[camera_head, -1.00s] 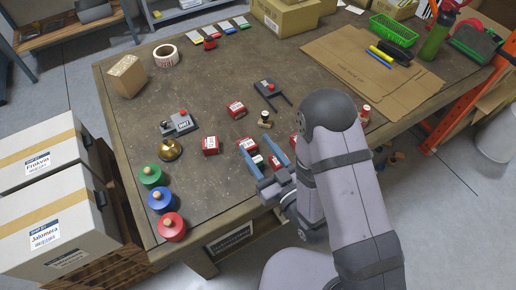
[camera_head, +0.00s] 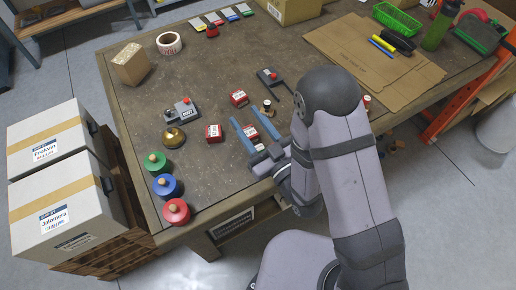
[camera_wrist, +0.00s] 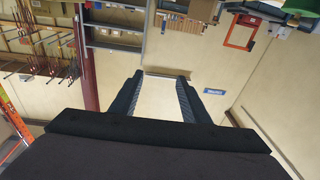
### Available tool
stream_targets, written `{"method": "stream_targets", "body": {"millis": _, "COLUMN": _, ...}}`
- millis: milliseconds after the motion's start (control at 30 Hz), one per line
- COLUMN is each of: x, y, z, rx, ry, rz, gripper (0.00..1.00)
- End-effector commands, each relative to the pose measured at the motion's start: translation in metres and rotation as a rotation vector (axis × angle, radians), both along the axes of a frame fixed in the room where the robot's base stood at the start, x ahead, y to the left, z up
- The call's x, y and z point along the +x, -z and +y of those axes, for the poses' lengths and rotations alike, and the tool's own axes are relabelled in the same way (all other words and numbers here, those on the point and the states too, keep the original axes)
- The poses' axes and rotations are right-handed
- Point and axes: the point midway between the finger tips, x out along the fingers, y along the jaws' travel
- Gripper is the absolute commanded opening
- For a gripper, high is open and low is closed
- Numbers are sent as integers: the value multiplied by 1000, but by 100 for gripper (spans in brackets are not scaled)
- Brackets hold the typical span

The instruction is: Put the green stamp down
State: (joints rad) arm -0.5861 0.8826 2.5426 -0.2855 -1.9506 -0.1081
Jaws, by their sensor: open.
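A green round piece with a wooden knob (camera_head: 155,162), which looks like the green stamp, stands upright at the table's left front edge. Just in front of it are a similar blue stamp (camera_head: 164,186) and a red stamp (camera_head: 175,210). My gripper (camera_head: 248,117) is well to the right of the green stamp, near the table's front edge. Its two blue fingers are apart with nothing held between them. In the wrist view the open fingers (camera_wrist: 160,82) show only wall and shelving between them. A green shape at that view's top right corner is cut off and unclear.
A brass bell (camera_head: 174,137) and a grey device (camera_head: 182,110) stand behind the stamps. A cardboard box (camera_head: 131,64) and tape roll (camera_head: 169,43) are farther back. The left middle of the table is mostly clear.

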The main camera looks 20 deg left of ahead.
Motion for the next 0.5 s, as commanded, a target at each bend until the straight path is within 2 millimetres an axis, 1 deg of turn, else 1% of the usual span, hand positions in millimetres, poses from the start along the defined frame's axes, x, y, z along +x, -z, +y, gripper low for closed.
{"method": "stream_targets", "body": {"millis": 33, "x": 7, "y": -37, "z": 14, "rx": 45, "ry": -16, "rz": -67, "gripper": 42}}
{"method": "stream_targets", "body": {"millis": 67, "x": 12, "y": -54, "z": 21, "rx": 70, "ry": -21, "rz": -104, "gripper": 42}}
{"method": "stream_targets", "body": {"millis": 100, "x": 19, "y": -78, "z": 30, "rx": 106, "ry": -24, "rz": -157, "gripper": 42}}
{"method": "stream_targets", "body": {"millis": 133, "x": 25, "y": -96, "z": 36, "rx": 130, "ry": -24, "rz": -196, "gripper": 42}}
{"method": "stream_targets", "body": {"millis": 200, "x": 42, "y": -120, "z": 55, "rx": 135, "ry": -23, "rz": -238, "gripper": 42}}
{"method": "stream_targets", "body": {"millis": 333, "x": 73, "y": -133, "z": 81, "rx": 53, "ry": 0, "rz": -249, "gripper": 42}}
{"method": "stream_targets", "body": {"millis": 500, "x": 111, "y": -131, "z": 107, "rx": -141, "ry": 46, "rz": -253, "gripper": 42}}
